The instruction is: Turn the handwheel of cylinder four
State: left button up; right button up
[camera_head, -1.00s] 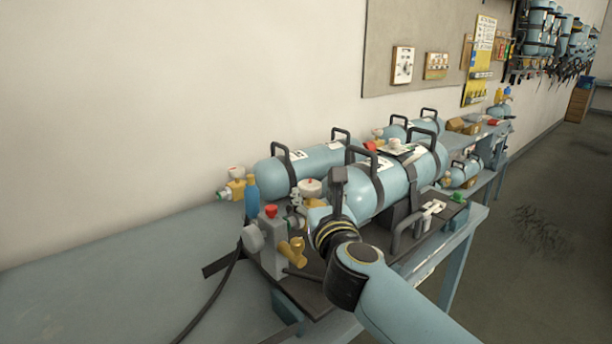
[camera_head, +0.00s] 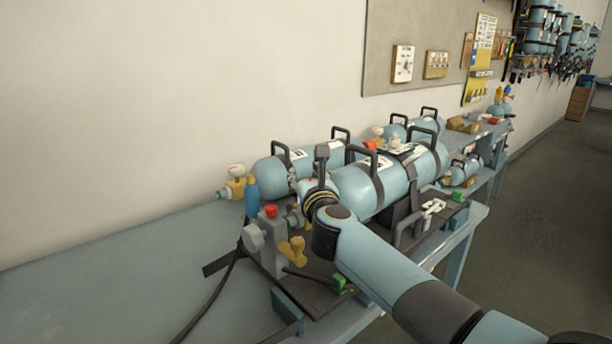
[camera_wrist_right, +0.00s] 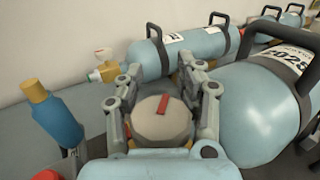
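A pale round handwheel with a red mark (camera_wrist_right: 162,118) shows in the right wrist view, at the valve end of the near large blue cylinder (camera_head: 372,187). My right gripper (camera_head: 312,172) is over that valve and hides the wheel in the head view. In the right wrist view its two grey fingers (camera_wrist_right: 160,75) stand apart, one on each side of the wheel; whether they touch it I cannot tell. The cylinder also shows in the wrist view (camera_wrist_right: 255,110), with a label reading 2025. I cannot read a number four on any cylinder. My left gripper is out of view.
A second cylinder (camera_head: 315,158) with its own pale handwheel (camera_head: 236,170) lies behind, by the wall. A blue bottle-shaped part (camera_head: 252,190) and a grey block with a red knob (camera_head: 271,211) stand left of my gripper. The bench's left part (camera_head: 120,285) is clear.

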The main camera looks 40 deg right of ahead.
grip_shut()
jog(key=shift+f, duration=0.1)
dwell(0.8)
